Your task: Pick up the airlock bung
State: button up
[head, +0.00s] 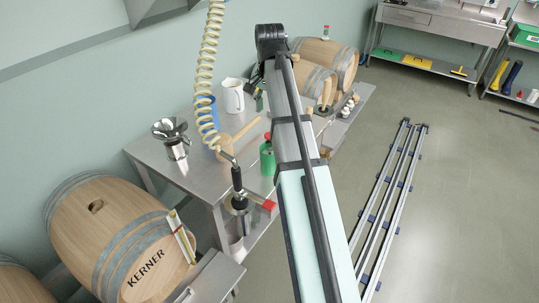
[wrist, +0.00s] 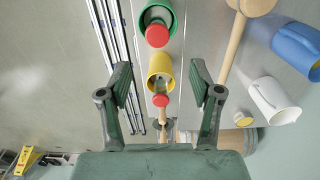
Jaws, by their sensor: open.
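I cannot tell for certain which thing is the airlock bung. In the wrist view a small red-capped piece with a clear part (wrist: 160,99) stands in or at a yellow cup (wrist: 159,64), most likely the airlock bung. My gripper (wrist: 160,82) is open and empty, its dark green fingers either side of the yellow cup and red cap, with gaps on both sides. A green cup (wrist: 146,14) with a larger red cap (wrist: 157,36) stands beside it; it also shows in the head view (head: 267,160). My arm hides the yellow cup in the head view.
On the steel table (head: 150,150) are a wooden mallet (head: 240,133), a white jug (head: 233,96), a blue jug (wrist: 297,45) and a steel funnel (head: 172,137). A coiled hose (head: 208,60) hangs left of my arm. Barrels (head: 130,240) stand along the wall.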

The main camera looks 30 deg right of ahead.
aim_at(270, 141)
notch_tip(270, 141, down, 7)
jog(key=p, duration=0.2)
jog(key=shift+f+p, duration=0.2)
jog(key=shift+p, duration=0.1)
jog(key=shift+s+a+f+p, duration=0.1)
jog(key=shift+s+f+p, duration=0.1)
jog(key=shift+f+p, duration=0.5)
jog(key=shift+s+a+f+p, duration=0.15)
jog(key=shift+f+p, duration=0.2)
jog(key=shift+f, duration=0.65)
jog(key=shift+d+f, duration=0.15)
jog(key=shift+f, duration=0.75)
grip_shut()
